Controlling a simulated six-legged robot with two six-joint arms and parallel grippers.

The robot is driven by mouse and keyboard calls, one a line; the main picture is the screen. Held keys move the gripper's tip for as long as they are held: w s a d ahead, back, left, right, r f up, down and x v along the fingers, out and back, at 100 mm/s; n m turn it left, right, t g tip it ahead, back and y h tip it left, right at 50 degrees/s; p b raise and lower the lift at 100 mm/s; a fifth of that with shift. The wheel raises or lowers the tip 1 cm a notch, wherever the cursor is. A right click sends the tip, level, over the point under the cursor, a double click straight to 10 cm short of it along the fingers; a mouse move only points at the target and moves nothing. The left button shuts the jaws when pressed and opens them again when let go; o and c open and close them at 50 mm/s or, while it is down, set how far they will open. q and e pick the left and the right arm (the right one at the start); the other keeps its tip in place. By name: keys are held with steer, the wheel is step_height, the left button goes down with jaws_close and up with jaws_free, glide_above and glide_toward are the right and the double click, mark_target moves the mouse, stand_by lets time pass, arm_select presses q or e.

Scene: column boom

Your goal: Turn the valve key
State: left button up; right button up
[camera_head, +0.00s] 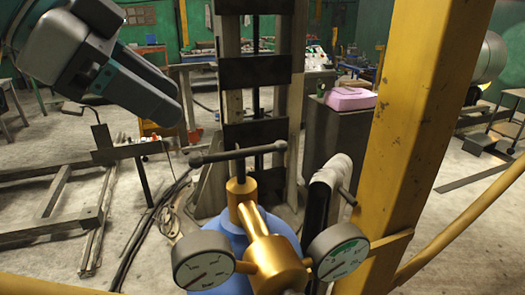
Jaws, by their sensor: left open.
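The valve key (238,154) is a dark T-bar with knobbed ends, lying nearly level across the top of a brass valve (243,188). The valve stands on a blue gas cylinder (228,226), mostly hidden behind the brass regulator (276,262). A round pressure gauge sits on each side, the left gauge (203,263) and the right gauge (338,252). My left gripper (171,108) comes in from the upper left, its jaws open and empty. It appears above and left of the key's left end, apart from it. My right gripper is not in view.
A thick yellow post (421,120) rises close on the right, with yellow rails at the lower corners. A dark upright with a pale wrapped top (333,172) stands right of the valve. A dark column (255,71) is behind. Cables (170,212) lie on the floor.

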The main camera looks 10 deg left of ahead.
mark_target(242, 152)
arm_select(q)
steer(key=x, duration=0.9)
steer(key=shift+f, duration=0.45)
steer(key=x, duration=0.2)
steer(key=d+x, duration=0.1)
steer(key=x, duration=0.2)
steer(key=shift+s+d, duration=0.1)
steer(key=shift+w+f, duration=0.35)
steer(key=shift+s+d+r, duration=0.1)
steer(key=shift+s+d, duration=0.05)
steer(key=shift+s, duration=0.05)
steer(key=shift+d, duration=0.1)
steer(key=shift+c, duration=0.9)
steer(key=c, duration=0.5)
steer(key=shift+w+a, duration=0.2)
jaws_close()
steer(key=shift+s+d, duration=0.1)
